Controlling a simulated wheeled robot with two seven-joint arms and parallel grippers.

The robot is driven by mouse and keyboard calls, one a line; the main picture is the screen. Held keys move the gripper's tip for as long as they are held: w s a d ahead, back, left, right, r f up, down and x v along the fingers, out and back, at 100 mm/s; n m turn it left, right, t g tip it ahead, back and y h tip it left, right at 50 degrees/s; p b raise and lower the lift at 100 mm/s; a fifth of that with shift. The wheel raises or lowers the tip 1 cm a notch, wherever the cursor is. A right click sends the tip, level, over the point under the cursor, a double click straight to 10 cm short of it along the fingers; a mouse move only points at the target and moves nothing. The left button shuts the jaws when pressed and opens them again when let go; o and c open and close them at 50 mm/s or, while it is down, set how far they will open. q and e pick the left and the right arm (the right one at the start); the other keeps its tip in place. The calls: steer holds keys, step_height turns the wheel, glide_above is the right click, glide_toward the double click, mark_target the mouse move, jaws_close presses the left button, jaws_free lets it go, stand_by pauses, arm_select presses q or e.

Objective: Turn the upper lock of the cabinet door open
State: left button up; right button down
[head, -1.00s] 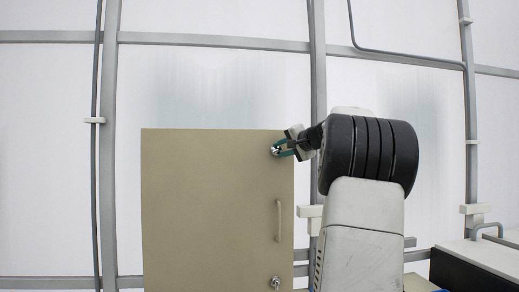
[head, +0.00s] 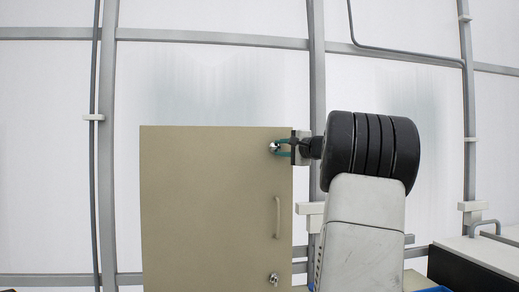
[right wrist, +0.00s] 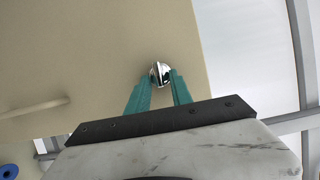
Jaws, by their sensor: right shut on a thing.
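The beige cabinet door (head: 205,205) faces me and looks closed. The upper lock (head: 273,147), a small shiny metal knob, is near its top right corner. My right gripper (head: 279,149) reaches it from the right with green fingers. In the right wrist view, the lock (right wrist: 160,72) sits between the two fingertips (right wrist: 159,80), and the gripper is shut on it. The lower lock (head: 273,279) is near the bottom of the door, below the handle (head: 277,218). My left gripper is not in view.
The pale door handle also shows at the left of the right wrist view (right wrist: 35,108). Grey frame bars (head: 316,75) and pale wall panels stand behind the cabinet. A white-topped unit (head: 485,252) is at the lower right. Space left of the cabinet looks clear.

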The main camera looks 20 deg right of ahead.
steer(key=c, duration=1.5)
jaws_free()
steer(key=s, duration=0.5)
steer(key=s+d, duration=0.1)
steer(key=s, duration=0.1)
steer(key=shift+s+f, duration=0.1)
steer(key=shift+s, duration=0.2)
